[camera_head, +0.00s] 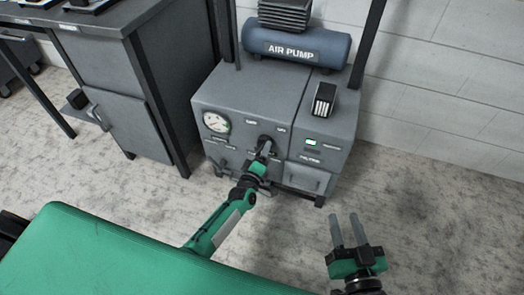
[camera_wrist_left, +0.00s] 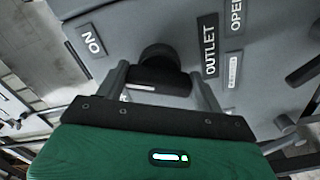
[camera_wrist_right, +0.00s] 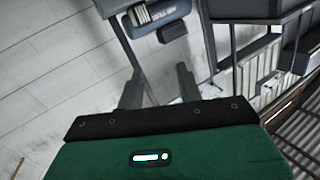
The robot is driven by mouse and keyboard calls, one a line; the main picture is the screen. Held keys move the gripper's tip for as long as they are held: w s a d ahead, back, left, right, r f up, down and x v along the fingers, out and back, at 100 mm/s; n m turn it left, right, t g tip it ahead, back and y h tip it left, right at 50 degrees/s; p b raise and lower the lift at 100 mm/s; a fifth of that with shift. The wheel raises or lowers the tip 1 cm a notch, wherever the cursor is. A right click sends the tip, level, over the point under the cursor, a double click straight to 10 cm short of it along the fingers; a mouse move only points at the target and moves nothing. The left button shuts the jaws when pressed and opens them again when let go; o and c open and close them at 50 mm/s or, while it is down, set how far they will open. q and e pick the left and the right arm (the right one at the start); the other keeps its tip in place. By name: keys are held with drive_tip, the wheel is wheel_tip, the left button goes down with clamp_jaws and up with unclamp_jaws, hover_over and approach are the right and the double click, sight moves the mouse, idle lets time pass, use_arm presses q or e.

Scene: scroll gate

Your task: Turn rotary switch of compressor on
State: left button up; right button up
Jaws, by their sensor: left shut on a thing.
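The compressor (camera_head: 250,95) is a grey cabinet with a round gauge (camera_head: 216,122) and a small green light (camera_head: 311,142) on its front. Its black rotary switch (camera_head: 266,141) is on the front panel, partly hidden by my left gripper in the head view. In the left wrist view the black switch knob (camera_wrist_left: 158,72) sits between the two fingers. My left gripper (camera_head: 264,152) is shut on this knob. My right gripper (camera_head: 349,231) is open and empty, to the right of the compressor's front.
A blue tank marked "AIR PUMP" (camera_head: 293,48) lies on top of the cabinet. A dark grey workbench (camera_head: 130,70) stands to the left. The floor (camera_head: 420,170) right of the compressor is clear. A pale panelled wall (camera_head: 440,60) is behind.

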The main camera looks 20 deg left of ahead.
use_arm(q)
drive_tip(key=shift+f+m+p, duration=0.1)
drive_tip(key=shift+m+p, duration=0.25)
drive_tip(key=shift+m, duration=0.75)
use_arm(e)
drive_tip(key=shift+s+a+f+g, duration=0.15)
drive_tip(key=shift+s+f+g, duration=0.25)
drive_tip(key=shift+f, duration=0.2)
drive_tip(key=shift+s+a+f+g, duration=0.1)
drive_tip(key=shift+s+f+g, duration=0.3)
drive_tip(key=shift+f, duration=0.25)
drive_tip(key=shift+s+a+f+g, duration=0.15)
drive_tip(key=shift+s+f+g, duration=0.2)
drive_tip(key=shift+f, duration=0.25)
use_arm(q)
drive_tip(key=o, duration=1)
drive_tip(key=s, duration=0.4)
drive_tip(key=s+p, duration=0.1)
drive_tip(key=s, duration=0.4)
drive_tip(key=s+p, duration=0.1)
drive_tip(key=s, duration=0.4)
drive_tip(key=shift+a, duration=0.25)
use_arm(e)
drive_tip(key=d+g, duration=0.1)
drive_tip(key=d+f+g+h, duration=0.1)
drive_tip(key=d+g+h, duration=0.1)
drive_tip(key=shift+s+d+f+g, duration=0.2)
drive_tip(key=shift+s+d+g, duration=0.15)
